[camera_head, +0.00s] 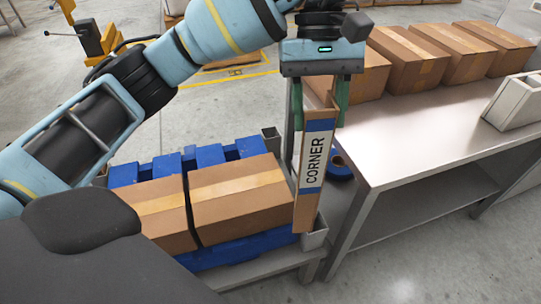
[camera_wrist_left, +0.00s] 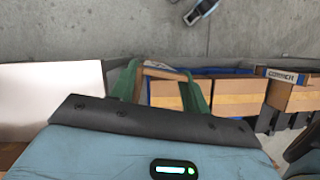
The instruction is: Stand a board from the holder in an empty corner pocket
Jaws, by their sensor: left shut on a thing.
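My left gripper (camera_head: 320,92) is shut on the upper part of a brown corner board (camera_head: 305,205) with a blue and white CORNER label. The board hangs nearly upright beside the strapped cartons (camera_head: 240,190). Its lower end overlaps a grey metal corner pocket (camera_head: 318,236) at the front right; I cannot tell whether it is inside. Another grey pocket (camera_head: 270,138) stands at the back right and looks empty. In the left wrist view the held board (camera_wrist_left: 165,68) shows between the green fingers, and another CORNER board (camera_wrist_left: 284,76) is near the cartons. My right gripper is out of view.
The cartons sit on a blue pallet (camera_head: 225,252). A metal table (camera_head: 430,130) is close on the right, with several cartons (camera_head: 425,55) and a pale slanted holder (camera_head: 515,102) on it. A blue roll (camera_head: 340,165) lies below, between pallet and table.

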